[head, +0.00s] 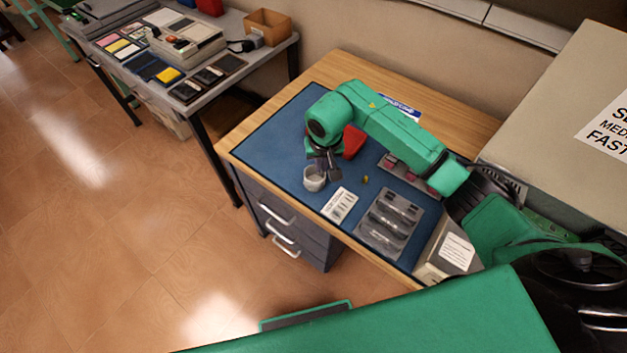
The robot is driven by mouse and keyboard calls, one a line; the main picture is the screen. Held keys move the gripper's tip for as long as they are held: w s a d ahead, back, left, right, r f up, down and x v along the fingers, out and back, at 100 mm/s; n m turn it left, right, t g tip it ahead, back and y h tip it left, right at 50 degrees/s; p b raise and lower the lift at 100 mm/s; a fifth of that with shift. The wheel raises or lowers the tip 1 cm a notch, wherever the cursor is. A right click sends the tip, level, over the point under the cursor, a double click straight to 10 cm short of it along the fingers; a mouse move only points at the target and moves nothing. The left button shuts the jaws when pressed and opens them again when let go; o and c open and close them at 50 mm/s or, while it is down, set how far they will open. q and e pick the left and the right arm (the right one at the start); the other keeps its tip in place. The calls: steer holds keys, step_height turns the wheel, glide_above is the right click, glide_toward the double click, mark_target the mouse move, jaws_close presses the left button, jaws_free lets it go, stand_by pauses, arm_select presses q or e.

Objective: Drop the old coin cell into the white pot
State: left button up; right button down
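The white pot (314,179) stands on the blue mat (272,140) near the front left edge of the desk. My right gripper (331,172) points down right beside the pot's rim, at its upper right. Its fingers are small and dark here, and I cannot tell whether they are apart or hold anything. I cannot make out the old coin cell; it may be hidden or too small to see. My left gripper is not in view.
A red object (353,141) lies behind the gripper. A white printed card (340,205), a grey tray (390,222) with dark compartments and a tiny yellowish item (365,180) lie right of the pot. A pale box (447,250) stands at the desk's right end.

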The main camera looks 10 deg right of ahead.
steer(key=shift+r, duration=0.1)
steer(key=c, duration=1.4)
jaws_free()
steer(key=shift+s+d, duration=0.1)
steer(key=o, duration=0.4)
steer(key=shift+r, duration=0.1)
steer(key=shift+r, duration=0.3)
steer(key=s+r+b, duration=0.1)
steer(key=r, duration=0.3)
steer(key=s+r+b, duration=0.1)
steer(key=r, duration=0.4)
steer(key=r+b, duration=0.1)
steer(key=r, duration=0.3)
steer(key=shift+s+r, duration=0.2)
steer(key=shift+s, duration=0.2)
